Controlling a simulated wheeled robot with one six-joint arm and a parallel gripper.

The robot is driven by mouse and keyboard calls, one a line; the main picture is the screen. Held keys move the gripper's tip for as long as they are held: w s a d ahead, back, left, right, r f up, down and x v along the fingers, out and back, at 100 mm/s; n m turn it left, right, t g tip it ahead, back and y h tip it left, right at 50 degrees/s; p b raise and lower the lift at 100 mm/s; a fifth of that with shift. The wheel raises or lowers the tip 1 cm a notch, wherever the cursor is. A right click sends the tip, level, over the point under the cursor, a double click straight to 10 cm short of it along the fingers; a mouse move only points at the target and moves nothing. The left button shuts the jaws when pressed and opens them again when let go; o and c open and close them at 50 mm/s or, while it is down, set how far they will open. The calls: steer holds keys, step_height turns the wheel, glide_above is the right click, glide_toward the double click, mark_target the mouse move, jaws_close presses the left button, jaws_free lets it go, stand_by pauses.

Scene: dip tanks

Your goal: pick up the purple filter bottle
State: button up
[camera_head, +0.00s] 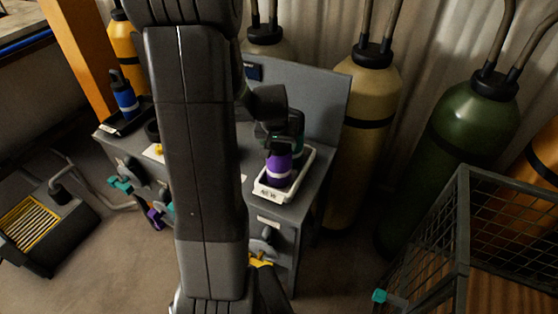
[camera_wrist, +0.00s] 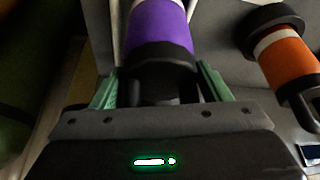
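The purple filter bottle (camera_head: 278,168) has a white band and stands in a white tray (camera_head: 268,194) at the bench's right end. In the wrist view the purple bottle (camera_wrist: 160,28) shows at the top centre, with its dark end towards me. My gripper (camera_wrist: 158,75) is open, its green fingers on either side of this dark end. I cannot tell whether the fingers touch it. In the head view my gripper (camera_head: 282,130) is right above the bottle and hides its top.
A blue bottle (camera_head: 124,97) stands in a black tray at the bench's left end. A grey back panel (camera_head: 320,98) and tall gas cylinders (camera_head: 365,110) rise behind. A wire basket (camera_head: 460,230) is at right.

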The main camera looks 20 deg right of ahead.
steer(key=c, duration=0.7)
steer(key=shift+c, duration=0.6)
steer(key=shift+r, duration=0.15)
